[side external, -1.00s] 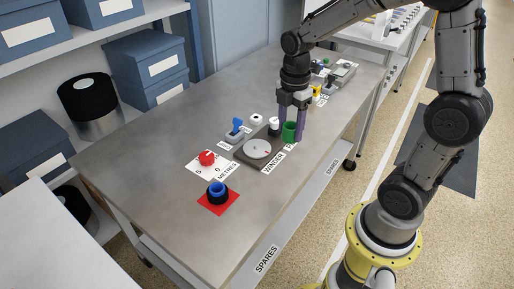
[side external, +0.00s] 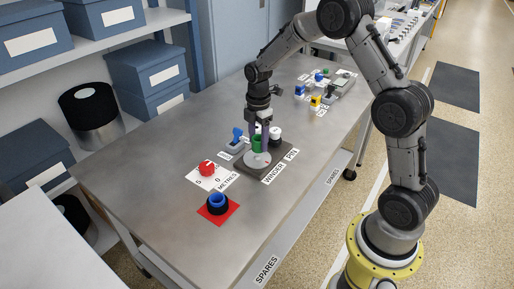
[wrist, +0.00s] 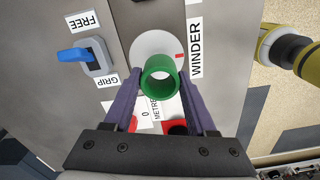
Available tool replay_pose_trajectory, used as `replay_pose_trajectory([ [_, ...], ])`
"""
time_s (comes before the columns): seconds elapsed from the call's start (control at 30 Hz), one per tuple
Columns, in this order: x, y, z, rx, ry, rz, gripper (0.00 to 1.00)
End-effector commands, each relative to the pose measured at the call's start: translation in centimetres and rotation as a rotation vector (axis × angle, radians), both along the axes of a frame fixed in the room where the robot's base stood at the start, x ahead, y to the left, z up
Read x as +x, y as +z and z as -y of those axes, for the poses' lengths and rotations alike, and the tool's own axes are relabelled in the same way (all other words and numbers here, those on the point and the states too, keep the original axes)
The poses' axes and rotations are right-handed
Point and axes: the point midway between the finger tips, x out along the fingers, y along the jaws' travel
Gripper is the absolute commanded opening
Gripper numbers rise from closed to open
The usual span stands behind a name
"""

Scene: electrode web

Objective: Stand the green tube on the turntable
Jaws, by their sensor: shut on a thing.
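The green tube (side external: 257,141) is held upright between the purple fingers of my gripper (side external: 259,150). In the wrist view the tube's open end (wrist: 147,85) faces the camera, between the two fingers (wrist: 160,95). The turntable (side external: 257,161) is a pale grey disc on the dark winder base. The tube is over the disc; in the wrist view the disc (wrist: 148,42) shows partly behind it. I cannot tell whether the tube's lower end touches the disc.
A blue lever (side external: 237,134), labelled FREE and GRIP in the wrist view, stands left of the winder. A red knob (side external: 207,168) and a blue-and-black ring (side external: 217,203) on a red square lie nearer. A black-and-white round item (side external: 275,135) stands close right of my gripper.

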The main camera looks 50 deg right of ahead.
Motion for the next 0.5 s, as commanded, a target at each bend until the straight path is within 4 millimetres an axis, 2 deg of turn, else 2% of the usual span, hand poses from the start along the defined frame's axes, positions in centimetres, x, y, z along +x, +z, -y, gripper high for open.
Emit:
replay_pose_trajectory([
  [0.13,0.6,-0.8,0.2,0.000,0.000,0.000,0.04],
  [0.33,0.5,-3.5,0.1,0.001,0.000,-0.002,0.04],
  [0.5,0.6,-3.7,0.1,0.000,0.000,0.001,0.04],
])
